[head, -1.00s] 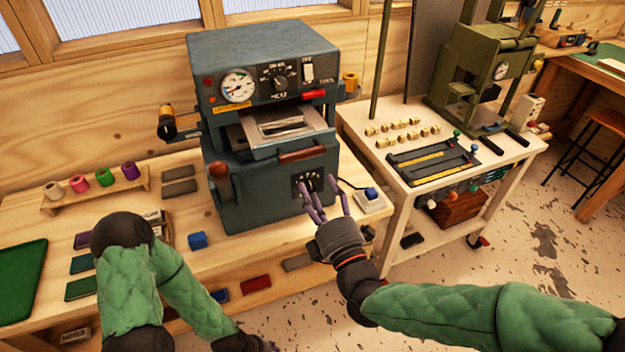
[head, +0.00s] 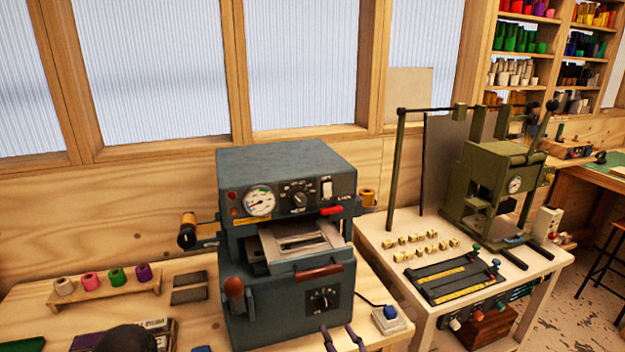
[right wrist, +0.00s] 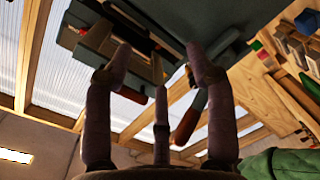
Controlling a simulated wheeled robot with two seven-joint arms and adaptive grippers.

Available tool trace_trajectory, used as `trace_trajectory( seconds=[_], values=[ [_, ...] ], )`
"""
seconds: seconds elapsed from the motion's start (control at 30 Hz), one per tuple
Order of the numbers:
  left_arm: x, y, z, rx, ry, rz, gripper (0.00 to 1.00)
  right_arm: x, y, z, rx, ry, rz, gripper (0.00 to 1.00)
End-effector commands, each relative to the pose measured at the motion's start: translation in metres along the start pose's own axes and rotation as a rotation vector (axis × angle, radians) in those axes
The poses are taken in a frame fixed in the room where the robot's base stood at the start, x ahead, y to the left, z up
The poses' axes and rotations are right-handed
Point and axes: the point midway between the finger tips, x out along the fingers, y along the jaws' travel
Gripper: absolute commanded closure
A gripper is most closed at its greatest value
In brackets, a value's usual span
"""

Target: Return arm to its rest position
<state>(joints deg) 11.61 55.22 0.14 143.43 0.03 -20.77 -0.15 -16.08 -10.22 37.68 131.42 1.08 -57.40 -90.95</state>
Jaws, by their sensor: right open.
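Only the purple-grey fingertips of my right gripper (head: 343,338) show at the bottom of the head view. They are in front of the lower right of the dark grey press (head: 285,290). In the right wrist view my right gripper (right wrist: 158,52) has its fingers spread, with nothing between them. The press (right wrist: 240,22) looms above and beyond the fingers there, and a red-brown handle (right wrist: 190,118) shows between two of them. My left gripper is out of view. A dark rounded part of my left arm shows at the bottom left of the head view.
A wooden rack (head: 105,300) with foil rolls stands left of the press. A white push-button box (head: 388,320) with a blue button is at its right. A white cart (head: 420,295) holds brass type pieces and a green press (head: 495,185). Windows and shelves are behind.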

Motion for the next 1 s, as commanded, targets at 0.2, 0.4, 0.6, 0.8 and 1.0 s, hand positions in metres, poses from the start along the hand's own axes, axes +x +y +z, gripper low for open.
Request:
trace_trajectory(
  seconds=[0.2,0.4,0.6,0.8,1.0],
  values=[
    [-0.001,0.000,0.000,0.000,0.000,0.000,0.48,0.008,-0.090,0.045,0.340,-0.133,-0.260,0.44],
    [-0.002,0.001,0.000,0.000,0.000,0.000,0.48,-0.005,-0.170,0.080,0.664,-0.314,-0.458,0.44],
    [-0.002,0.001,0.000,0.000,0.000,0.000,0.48,-0.036,-0.249,0.105,0.988,-0.552,-0.619,0.44],
    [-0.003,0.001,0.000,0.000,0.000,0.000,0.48,-0.082,-0.321,0.120,1.297,-0.844,-0.737,0.44],
    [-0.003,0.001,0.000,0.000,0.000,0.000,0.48,-0.130,-0.375,0.121,1.544,-1.141,-0.800,0.44]
  ],
)
